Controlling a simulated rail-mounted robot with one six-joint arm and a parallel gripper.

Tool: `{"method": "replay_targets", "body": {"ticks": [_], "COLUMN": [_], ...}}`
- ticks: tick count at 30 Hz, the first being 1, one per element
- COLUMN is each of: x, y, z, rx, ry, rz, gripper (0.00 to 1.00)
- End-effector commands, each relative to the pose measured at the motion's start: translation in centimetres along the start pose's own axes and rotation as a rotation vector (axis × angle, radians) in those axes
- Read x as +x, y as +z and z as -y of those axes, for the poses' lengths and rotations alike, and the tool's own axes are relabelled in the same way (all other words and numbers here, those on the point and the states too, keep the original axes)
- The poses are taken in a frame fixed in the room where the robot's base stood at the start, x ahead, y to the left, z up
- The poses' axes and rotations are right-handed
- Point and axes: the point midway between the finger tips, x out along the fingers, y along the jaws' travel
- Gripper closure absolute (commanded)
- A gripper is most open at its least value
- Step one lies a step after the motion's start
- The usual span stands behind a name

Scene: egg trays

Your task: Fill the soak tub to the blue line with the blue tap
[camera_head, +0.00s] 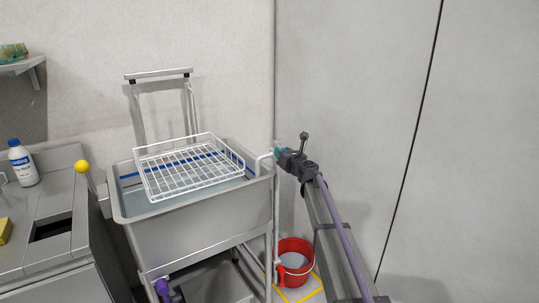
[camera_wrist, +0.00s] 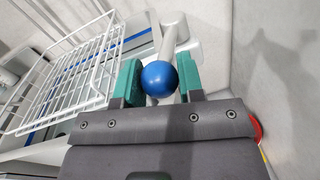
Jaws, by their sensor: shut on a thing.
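The soak tub (camera_head: 190,228) is a grey rectangular basin on a wheeled-looking metal frame. The blue line (camera_head: 130,175) runs along its inner wall. A flat grey-blue surface shows inside below the line, but I cannot tell the exact water level. A white wire basket (camera_head: 192,168) sits over the tub, and it also fills the left of the wrist view (camera_wrist: 75,80). My gripper (camera_head: 277,149) is at the tub's right rim. In the wrist view its teal fingers (camera_wrist: 158,82) are shut on the blue ball knob (camera_wrist: 158,78) of the tap, beside a pale pipe (camera_wrist: 168,38).
A red bucket (camera_head: 294,262) stands on the floor below my arm, by yellow markings. Left of the tub is a grey counter (camera_head: 50,225) with a white bottle (camera_head: 22,163) and a yellow ball knob (camera_head: 82,166). A purple handle (camera_head: 163,290) is low at the tub's front. Walls close the back and right.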

Motion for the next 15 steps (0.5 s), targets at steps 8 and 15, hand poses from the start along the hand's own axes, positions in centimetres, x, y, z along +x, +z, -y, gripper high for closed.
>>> {"method": "replay_targets", "body": {"ticks": [8, 15], "x": [0.09, 0.07], "y": [0.01, 0.00], "z": [-0.06, -0.08], "rx": [0.000, 0.000], "ry": [0.002, 0.002], "rz": [0.000, 0.000], "gripper": [0.50, 0.40]}}
